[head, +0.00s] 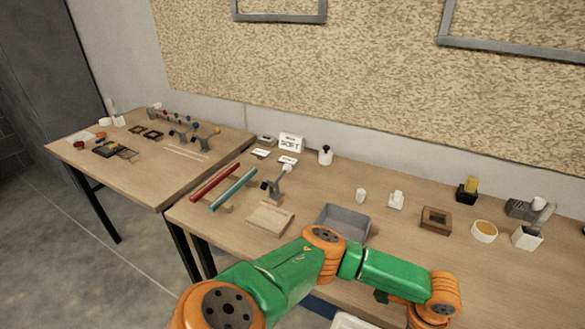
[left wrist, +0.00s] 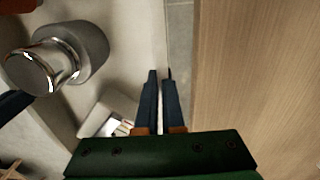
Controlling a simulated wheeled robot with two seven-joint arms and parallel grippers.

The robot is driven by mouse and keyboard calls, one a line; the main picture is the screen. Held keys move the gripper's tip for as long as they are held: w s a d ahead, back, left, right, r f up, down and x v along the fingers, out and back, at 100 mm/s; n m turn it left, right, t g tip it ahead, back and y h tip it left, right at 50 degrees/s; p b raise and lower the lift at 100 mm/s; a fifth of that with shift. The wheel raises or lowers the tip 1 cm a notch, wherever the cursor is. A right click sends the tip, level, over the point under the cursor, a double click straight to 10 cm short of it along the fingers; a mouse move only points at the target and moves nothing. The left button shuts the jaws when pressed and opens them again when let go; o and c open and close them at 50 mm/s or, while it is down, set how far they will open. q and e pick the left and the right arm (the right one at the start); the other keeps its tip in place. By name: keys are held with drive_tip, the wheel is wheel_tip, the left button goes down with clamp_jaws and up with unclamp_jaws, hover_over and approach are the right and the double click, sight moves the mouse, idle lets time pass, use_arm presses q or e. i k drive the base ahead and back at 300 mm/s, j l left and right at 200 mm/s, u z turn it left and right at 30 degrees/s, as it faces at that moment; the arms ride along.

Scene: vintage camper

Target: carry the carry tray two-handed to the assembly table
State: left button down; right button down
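A white tray-like object (head: 352,321) shows only as a rim at the bottom edge of the head view, in front of the long table. A white box-like thing with small items (left wrist: 108,117) is left of my left gripper in the left wrist view; I cannot tell if it is the carry tray. My left gripper (left wrist: 160,74) has two dark fingers with a narrow empty gap, beside a wooden tabletop edge and touching nothing visible. In the head view my left arm bends over the table front, its fingers hidden. My right gripper is out of view.
The long table (head: 320,185) holds a grey open bin (head: 343,222), red and teal bars (head: 233,188), a wooden block (head: 270,219) and small containers. A second table (head: 75,152) with small parts stands left. Floor is clear at left. A chrome-and-grey cylinder (left wrist: 50,62) shows in the left wrist view.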

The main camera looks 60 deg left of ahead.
sight(155, 174)
drive_tip(key=k+j, duration=0.25)
drive_tip(key=j, duration=0.4)
drive_tip(key=k+j, duration=0.3)
drive_tip(key=j, duration=0.3)
drive_tip(key=k+j, duration=0.25)
drive_tip(key=j, duration=0.4)
drive_tip(key=k+j, duration=0.3)
drive_tip(key=j, duration=0.35)
drive_tip(key=k+j, duration=0.25)
drive_tip(key=j, duration=0.35)
drive_tip(key=k+j, duration=0.25)
drive_tip(key=j, duration=0.4)
drive_tip(key=k+j, duration=0.3)
drive_tip(key=j, duration=0.35)
drive_tip(key=k+j, duration=0.25)
drive_tip(key=j, duration=0.35)
drive_tip(key=i, duration=1)
